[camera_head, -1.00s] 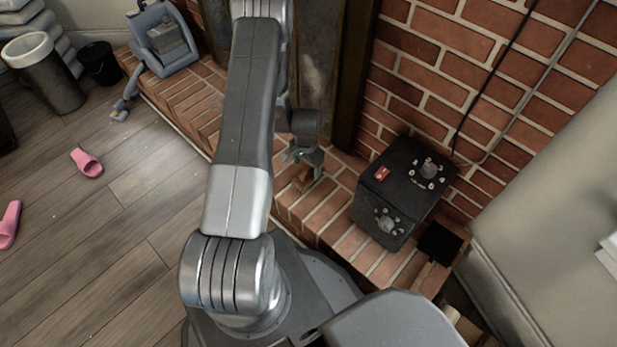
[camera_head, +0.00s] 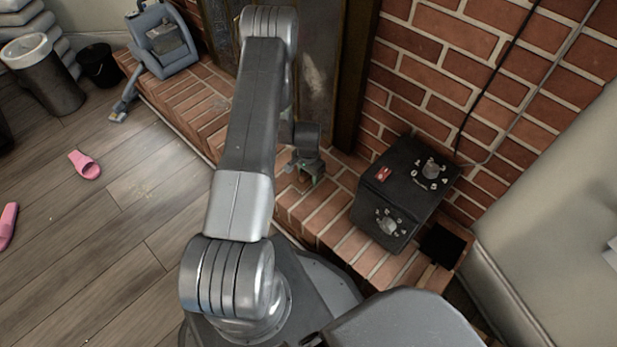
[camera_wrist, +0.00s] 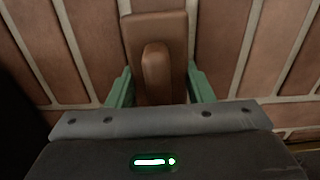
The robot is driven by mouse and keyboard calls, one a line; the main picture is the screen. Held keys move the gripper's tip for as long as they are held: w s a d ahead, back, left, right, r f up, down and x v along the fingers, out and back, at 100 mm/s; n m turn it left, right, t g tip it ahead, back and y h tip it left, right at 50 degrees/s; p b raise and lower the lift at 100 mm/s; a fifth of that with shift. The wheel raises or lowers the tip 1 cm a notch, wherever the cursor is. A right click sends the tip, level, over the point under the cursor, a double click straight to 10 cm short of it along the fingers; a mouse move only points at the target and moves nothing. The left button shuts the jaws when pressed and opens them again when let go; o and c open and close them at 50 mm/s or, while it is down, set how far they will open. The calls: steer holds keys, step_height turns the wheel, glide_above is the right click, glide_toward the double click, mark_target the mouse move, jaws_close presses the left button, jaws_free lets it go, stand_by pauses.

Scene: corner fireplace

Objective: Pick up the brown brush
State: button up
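The brown brush (camera_wrist: 158,72) lies on the brick hearth (camera_wrist: 228,45) in the wrist view, with a raised grip along its flat back. My gripper (camera_wrist: 160,88) has its two green fingers apart, one on each side of the brush's near part. A gap shows between the fingers and the raised grip, so it is not clamped. In the head view my gripper (camera_head: 306,176) is low over the hearth, left of the black box, and the brush is mostly hidden there.
A black box with knobs (camera_head: 404,190) stands on the hearth just right of my gripper. A brick wall (camera_head: 440,60) rises behind. A blue-grey device (camera_head: 160,42) sits at the far left end. Pink slippers (camera_head: 85,164) lie on the open wooden floor.

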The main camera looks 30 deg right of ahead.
steer(key=c, duration=0.4)
steer(key=shift+r, duration=0.1)
step_height(320, 180, up, 10)
steer(key=p, duration=0.2)
steer(key=shift+p, duration=0.35)
